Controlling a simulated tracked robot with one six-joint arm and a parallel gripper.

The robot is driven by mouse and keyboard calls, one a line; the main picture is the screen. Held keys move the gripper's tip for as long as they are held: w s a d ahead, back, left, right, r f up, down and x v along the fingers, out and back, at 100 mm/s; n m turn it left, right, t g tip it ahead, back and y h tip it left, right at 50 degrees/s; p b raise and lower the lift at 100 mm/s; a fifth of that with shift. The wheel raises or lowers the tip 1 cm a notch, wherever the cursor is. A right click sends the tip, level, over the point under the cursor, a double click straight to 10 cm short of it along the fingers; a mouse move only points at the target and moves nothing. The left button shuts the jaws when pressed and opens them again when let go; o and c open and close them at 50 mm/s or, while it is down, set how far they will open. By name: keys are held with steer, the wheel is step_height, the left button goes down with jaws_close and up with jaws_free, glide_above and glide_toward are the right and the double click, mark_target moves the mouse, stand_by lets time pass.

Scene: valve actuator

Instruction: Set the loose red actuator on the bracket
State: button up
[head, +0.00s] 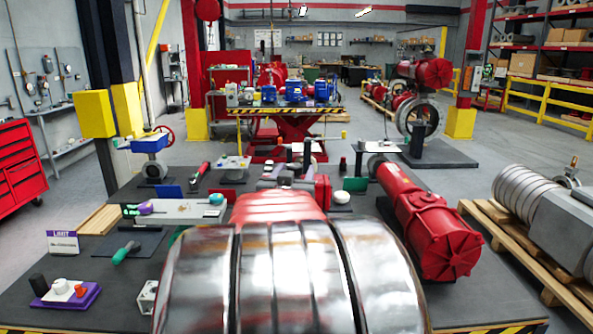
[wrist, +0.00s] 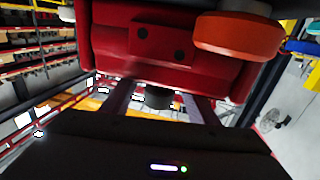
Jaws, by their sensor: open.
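In the wrist view a red housing (wrist: 165,45) with two dark holes fills the upper part, with an orange-red disc (wrist: 238,36) on its right. My gripper (wrist: 163,104) is open, its two fingers pointing up at the housing's lower edge. A short dark stub shows between the fingers; contact cannot be told. In the head view a red actuator body (head: 322,187) shows mid-bench behind large shiny metal and red parts that hide much of it. A bigger red cylindrical actuator (head: 430,225) lies at the bench's right. I cannot single out the bracket with certainty.
The dark bench holds a blue valve (head: 150,143), a purple tray (head: 65,294), a green-handled tool (head: 125,252) and a pale tray (head: 175,211). A pallet (head: 545,270) with a grey ribbed machine stands at the right. The bench's left front is partly clear.

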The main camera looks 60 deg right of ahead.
steer(key=v, duration=1.1)
steer(key=shift+r, duration=0.1)
stand_by(0.5)
steer(key=w+a+f+n+t+y, duration=0.1)
steer(key=w+a+n+t+y, duration=0.2)
steer(key=w+a, duration=0.3)
steer(key=w+a+n+t+y, duration=0.25)
steer(key=w+a, duration=0.25)
steer(key=w, duration=0.4)
steer(key=w+a+f+n+t+y, duration=0.1)
steer(key=w+a+f+n+y, duration=0.15)
steer(key=a, duration=0.35)
steer(key=w+a+f+n+t+y, duration=0.1)
steer(key=a+y, duration=0.2)
steer(key=a, duration=0.3)
steer(key=s+a+f+n+g+y, duration=0.1)
steer(key=s+a+f+n+y, duration=0.15)
steer(key=a, duration=0.35)
steer(key=s+a+f+n+g+y, duration=0.1)
steer(key=s+a+f+g+y, duration=0.15)
steer(key=a, duration=0.45)
steer(key=s+a+f+n+g+y, duration=0.1)
steer(key=s+a+f, duration=0.25)
steer(key=a, duration=0.25)
steer(key=s+a+f+n+g, duration=0.1)
steer(key=s+a+f+g, duration=0.1)
steer(key=s, duration=0.5)
steer(key=shift+a+f, duration=0.65)
steer(key=shift+a, duration=0.05)
